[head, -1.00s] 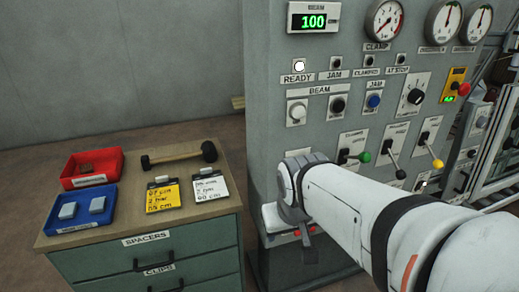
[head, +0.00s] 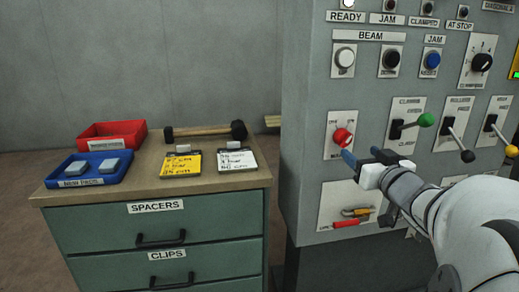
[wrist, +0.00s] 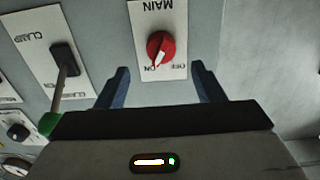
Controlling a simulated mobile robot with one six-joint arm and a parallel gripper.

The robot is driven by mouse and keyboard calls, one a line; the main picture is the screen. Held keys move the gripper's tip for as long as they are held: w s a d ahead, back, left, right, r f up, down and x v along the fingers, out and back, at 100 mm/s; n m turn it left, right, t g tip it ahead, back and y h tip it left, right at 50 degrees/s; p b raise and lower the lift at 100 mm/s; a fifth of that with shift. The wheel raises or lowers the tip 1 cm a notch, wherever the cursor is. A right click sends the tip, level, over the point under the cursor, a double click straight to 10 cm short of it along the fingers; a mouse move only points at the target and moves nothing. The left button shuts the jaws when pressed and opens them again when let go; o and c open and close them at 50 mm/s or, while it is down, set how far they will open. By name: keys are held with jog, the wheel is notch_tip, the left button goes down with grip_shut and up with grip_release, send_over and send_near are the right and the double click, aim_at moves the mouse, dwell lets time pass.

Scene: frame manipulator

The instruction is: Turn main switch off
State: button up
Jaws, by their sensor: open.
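The main switch is a red rotary knob (head: 343,138) on a white plate on the grey control panel. In the wrist view the knob (wrist: 161,48) appears upside down under the word MAIN, and its white mark points toward the ON lettering. My gripper (head: 365,156) is just right of and below the knob in the head view. In the wrist view its two blue fingers (wrist: 160,70) are apart, one to each side below the knob, with nothing between them. I see no contact with the knob.
A green-tipped lever (head: 412,125) stands right of the switch, with black and yellow ones beyond. A plate with a padlock and red handle (head: 348,218) sits below. A drawer cabinet (head: 155,235) with trays and cards stands at left.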

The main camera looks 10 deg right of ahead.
aim_at(347, 142)
jog(key=w+b, duration=0.1)
jog(key=w, duration=0.2)
jog(key=w+b, duration=0.1)
jog(key=w, duration=0.2)
jog(key=shift+w+a+f, duration=0.1)
jog(key=shift+a+f, duration=0.05)
jog(key=shift+w, duration=0.65)
jog(key=shift+c, duration=0.5)
